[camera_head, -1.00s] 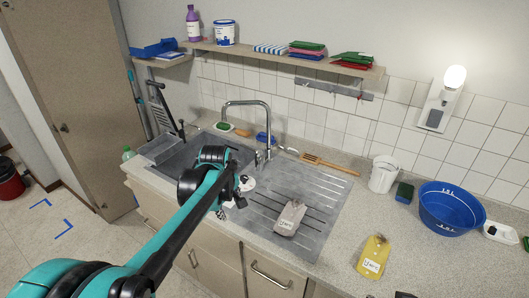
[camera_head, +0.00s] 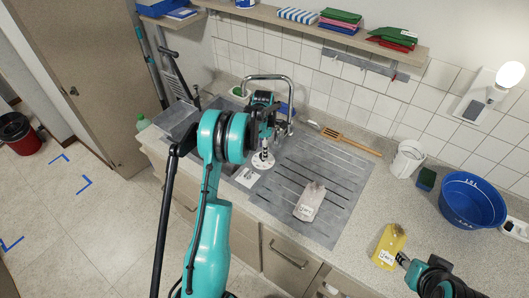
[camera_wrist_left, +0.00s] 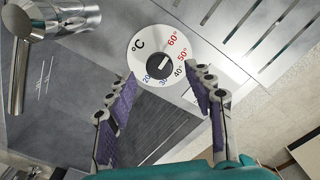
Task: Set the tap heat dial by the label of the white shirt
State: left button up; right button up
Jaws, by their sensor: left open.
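The heat dial (camera_wrist_left: 150,52) is a white disc marked °C, with blue, black and red numbers from 20 to 60 and a dark central knob. It also shows beside the sink in the head view (camera_head: 263,161). My left gripper (camera_wrist_left: 158,88) is open, its fingers around the near side of the dial, apart from the knob. The chrome tap (camera_head: 270,79) stands behind. A pale folded shirt (camera_head: 312,194) lies on the drainboard; its label (camera_head: 305,211) is too small to read. My right gripper (camera_head: 402,259) is beside a yellow folded piece (camera_head: 391,240); its jaws are unclear.
The ribbed drainboard (camera_head: 337,170) is mostly clear. A wooden fork (camera_head: 350,142), white cup (camera_head: 407,158), sponge (camera_head: 426,179) and blue basin (camera_head: 470,200) stand to the right. A white card (camera_head: 246,180) lies near the dial. A shelf (camera_head: 350,41) runs above the sink.

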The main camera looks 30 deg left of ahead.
pick_arm(q)
notch_tip(320, 180, down, 2)
jog(key=shift+f, duration=0.55)
jog(key=c, duration=1.2)
jog(key=shift+o, duration=0.2)
